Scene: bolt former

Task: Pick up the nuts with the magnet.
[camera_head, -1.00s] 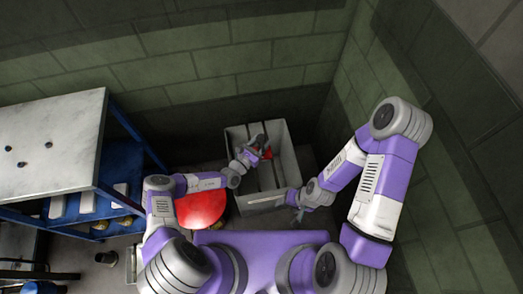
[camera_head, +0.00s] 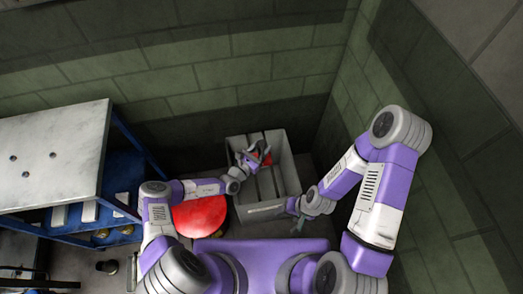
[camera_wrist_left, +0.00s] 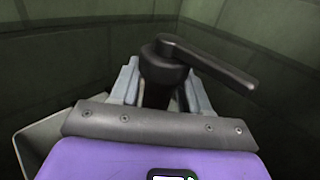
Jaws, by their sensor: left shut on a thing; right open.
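My left gripper (camera_head: 252,158) is over the far part of a grey open crate. It is shut on a black handled tool (camera_wrist_left: 165,65), which stands up between the fingers in the left wrist view, with a lever-like arm reaching right. I cannot tell for certain that this is the magnet. A small red part (camera_head: 266,159) shows beside the left gripper in the head view. My right gripper (camera_head: 299,223) is open and empty by the crate's near right corner. Dark spots (camera_head: 25,174) on the white tabletop may be nuts or holes; I cannot tell which.
The grey crate (camera_head: 262,213) stands near the back wall. A round red-topped object (camera_head: 200,217) is left of it. A white-topped table (camera_head: 60,125) with blue shelves (camera_head: 122,168) is at left. A green block wall (camera_head: 420,150) rises close behind my right arm.

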